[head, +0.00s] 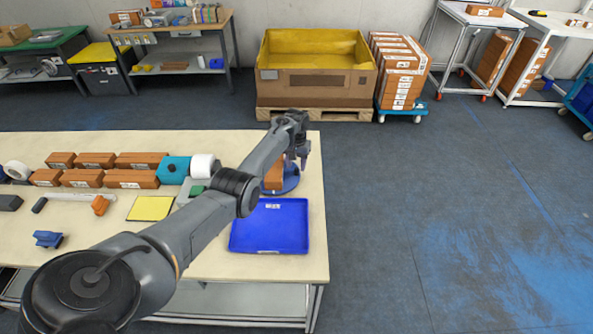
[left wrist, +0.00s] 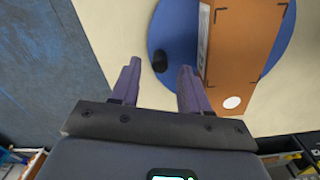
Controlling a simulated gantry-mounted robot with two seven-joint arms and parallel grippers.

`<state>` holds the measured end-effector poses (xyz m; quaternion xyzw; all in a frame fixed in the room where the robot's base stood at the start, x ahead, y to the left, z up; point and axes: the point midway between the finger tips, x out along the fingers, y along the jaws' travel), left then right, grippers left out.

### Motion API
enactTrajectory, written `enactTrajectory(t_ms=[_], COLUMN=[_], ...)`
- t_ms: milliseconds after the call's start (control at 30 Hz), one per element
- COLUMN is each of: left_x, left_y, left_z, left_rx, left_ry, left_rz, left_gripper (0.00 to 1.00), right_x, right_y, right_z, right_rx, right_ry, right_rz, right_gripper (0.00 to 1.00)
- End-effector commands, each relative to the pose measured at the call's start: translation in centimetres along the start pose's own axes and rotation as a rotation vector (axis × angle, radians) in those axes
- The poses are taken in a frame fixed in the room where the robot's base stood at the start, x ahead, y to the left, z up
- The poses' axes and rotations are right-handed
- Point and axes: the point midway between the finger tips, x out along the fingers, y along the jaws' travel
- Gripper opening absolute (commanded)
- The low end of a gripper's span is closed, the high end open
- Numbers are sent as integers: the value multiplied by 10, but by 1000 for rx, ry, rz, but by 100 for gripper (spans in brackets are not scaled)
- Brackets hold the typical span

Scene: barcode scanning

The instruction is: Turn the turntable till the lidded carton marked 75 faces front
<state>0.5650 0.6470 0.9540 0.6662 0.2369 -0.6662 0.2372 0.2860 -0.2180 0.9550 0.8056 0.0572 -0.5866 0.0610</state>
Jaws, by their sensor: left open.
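The blue turntable (head: 291,183) stands at the table's right edge, partly hidden by my left arm; it also shows in the left wrist view (left wrist: 176,25). An orange-brown carton (head: 274,176) stands on it; in the left wrist view the carton (left wrist: 238,55) shows a white label on one side and a white round spot. No number 75 can be read. A black peg (left wrist: 159,61) stands near the disc's rim. My left gripper (head: 304,162) is open above the turntable; in the left wrist view its fingertips (left wrist: 160,67) lie either side of the peg. Contact cannot be told.
A blue tray (head: 270,228) lies in front of the turntable. Several brown cartons (head: 95,160), a teal box (head: 173,169) and a white roll (head: 204,166) stand to the left. A yellow pad (head: 150,208) lies nearby. Open floor (head: 450,200) is beyond the table's right edge.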

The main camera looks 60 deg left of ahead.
Motion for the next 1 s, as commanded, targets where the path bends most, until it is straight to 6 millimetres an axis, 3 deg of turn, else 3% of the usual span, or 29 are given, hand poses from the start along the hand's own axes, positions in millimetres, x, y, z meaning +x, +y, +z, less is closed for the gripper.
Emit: enactTrajectory(t_ms=[200,600,900,1000], left_x=[23,27,27,27], left_y=[0,0,0,0], left_z=[0,0,0,0], left_rx=[-1,0,0,0], left_ry=[0,1,0,0], left_rz=[0,-1,-1,-1], left_gripper=[46,46,1,0], right_x=[12,13,13,13], right_y=[-1,0,1,1], right_z=[3,3,4,4], right_rx=[2,-1,-8,-8], right_ry=[0,1,0,0], right_rz=[-2,0,6,6], right_gripper=[43,43,43,43])
